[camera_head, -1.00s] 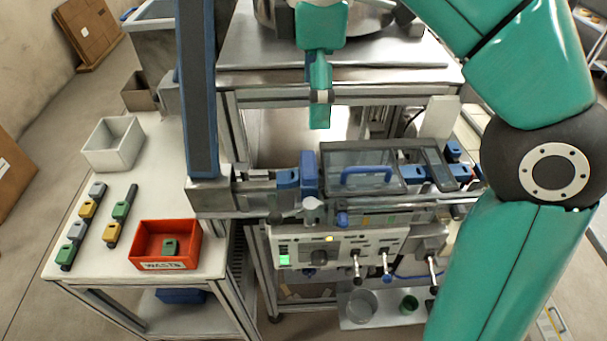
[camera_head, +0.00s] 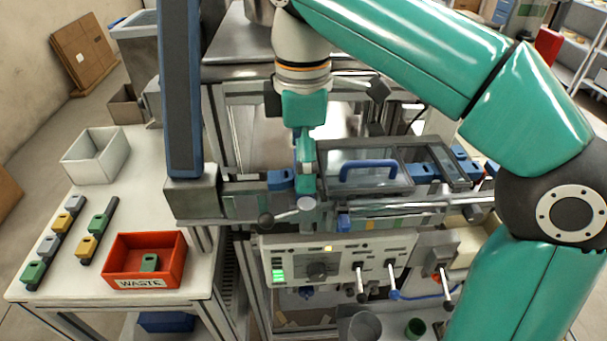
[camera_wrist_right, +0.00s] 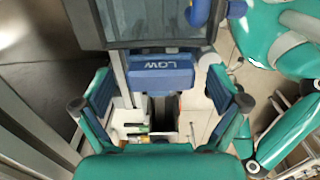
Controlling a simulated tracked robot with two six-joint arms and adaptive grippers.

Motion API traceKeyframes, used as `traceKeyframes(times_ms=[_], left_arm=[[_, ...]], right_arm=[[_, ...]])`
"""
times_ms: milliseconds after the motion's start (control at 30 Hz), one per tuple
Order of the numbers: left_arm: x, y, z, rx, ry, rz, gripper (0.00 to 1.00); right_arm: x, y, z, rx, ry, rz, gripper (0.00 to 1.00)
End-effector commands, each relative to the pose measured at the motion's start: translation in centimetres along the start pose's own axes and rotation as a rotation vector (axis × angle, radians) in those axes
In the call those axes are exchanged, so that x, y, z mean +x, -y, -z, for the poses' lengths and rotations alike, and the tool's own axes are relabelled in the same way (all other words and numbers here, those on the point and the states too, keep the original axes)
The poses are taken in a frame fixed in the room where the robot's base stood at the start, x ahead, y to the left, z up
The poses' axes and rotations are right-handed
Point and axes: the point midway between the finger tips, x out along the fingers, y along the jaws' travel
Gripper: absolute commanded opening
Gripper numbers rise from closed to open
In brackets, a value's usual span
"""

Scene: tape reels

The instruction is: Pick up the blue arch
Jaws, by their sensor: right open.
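In the right wrist view my right gripper (camera_wrist_right: 160,110) is open, with one finger to each side of and below the block. Nothing is held, and I cannot tell whether a finger touches it. My left gripper is not in view.
A blue curved handle (camera_head: 368,170) stands on the lid close to my right gripper. A grey post (camera_head: 182,90) rises at the left. The red waste bin (camera_head: 145,260) and white bin (camera_head: 92,157) stand on the left table. A control panel (camera_head: 345,265) is below the rail.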

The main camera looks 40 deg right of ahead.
Motion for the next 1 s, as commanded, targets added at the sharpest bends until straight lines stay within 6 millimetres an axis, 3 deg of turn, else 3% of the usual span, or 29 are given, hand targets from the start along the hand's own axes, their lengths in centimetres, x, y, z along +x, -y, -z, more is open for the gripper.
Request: traceKeyframes(times_ms=[100, 367, 767, 1000], left_arm=[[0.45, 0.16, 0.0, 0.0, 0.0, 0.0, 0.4], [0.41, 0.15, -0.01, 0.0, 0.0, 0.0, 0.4], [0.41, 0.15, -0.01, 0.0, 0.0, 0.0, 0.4], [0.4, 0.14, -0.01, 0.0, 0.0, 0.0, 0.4]], right_arm=[[1.34, 0.04, -0.07, 0.001, 0.0, 0.001, 0.97], [1.53, 0.04, -0.02, 0.001, -0.001, 0.001, 0.97], [1.51, 0.04, -0.01, 0.001, -0.001, 0.0, 0.32], [1.46, 0.03, -0.02, 0.001, -0.001, 0.0, 0.31]])
